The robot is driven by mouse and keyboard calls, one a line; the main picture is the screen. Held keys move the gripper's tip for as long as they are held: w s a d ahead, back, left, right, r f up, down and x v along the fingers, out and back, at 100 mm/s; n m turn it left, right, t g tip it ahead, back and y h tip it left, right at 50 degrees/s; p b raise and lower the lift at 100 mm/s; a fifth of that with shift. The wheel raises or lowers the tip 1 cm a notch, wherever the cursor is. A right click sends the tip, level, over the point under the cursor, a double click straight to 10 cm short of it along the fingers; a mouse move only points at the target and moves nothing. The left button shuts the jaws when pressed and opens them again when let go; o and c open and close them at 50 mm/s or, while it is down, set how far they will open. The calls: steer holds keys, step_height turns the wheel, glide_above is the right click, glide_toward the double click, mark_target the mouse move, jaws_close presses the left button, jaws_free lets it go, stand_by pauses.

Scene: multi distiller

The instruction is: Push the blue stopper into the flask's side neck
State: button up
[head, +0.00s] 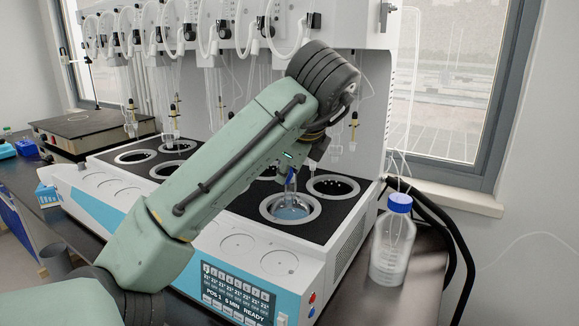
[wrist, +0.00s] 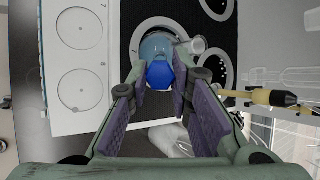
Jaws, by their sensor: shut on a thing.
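The blue stopper (wrist: 160,75) is between the purple-padded fingertips of my gripper (wrist: 158,82), which is shut on it. The clear round flask (head: 291,210) with bluish liquid sits in a front heating well. In the wrist view the flask (wrist: 157,43) shows just beyond the stopper. A small round grey opening (wrist: 198,45) is to the right of the stopper; I cannot tell if it is the side neck. The stopper hides the area beneath it.
The white distiller (head: 340,260) has several wells and hanging tubes around my arm. A bottle with a blue cap (head: 390,255) stands on the dark bench at right. A yellow-handled part (wrist: 265,97) with a thin tip is close to the right finger in the wrist view.

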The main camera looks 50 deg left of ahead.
mark_target(288, 183)
steer(key=shift+w+a+f+b, duration=0.3)
steer(key=shift+f+b, duration=0.1)
steer(key=shift+f, duration=0.25)
steer(key=shift+w+a+f+b, duration=0.25)
steer(key=shift+w+f+b, duration=0.1)
steer(key=shift+f, duration=0.3)
steer(key=shift+w+a+f+b, duration=0.25)
steer(key=shift+f+b, duration=0.15)
steer(key=shift+f, duration=0.25)
steer(key=shift+w+a+f, duration=0.1)
steer(key=shift+f, duration=0.1)
steer(key=shift+r, duration=0.1)
steer(key=shift+d+x, duration=0.25)
steer(key=shift+x, duration=1.1)
steer(key=shift+w, duration=0.15)
steer(key=o, duration=0.8)
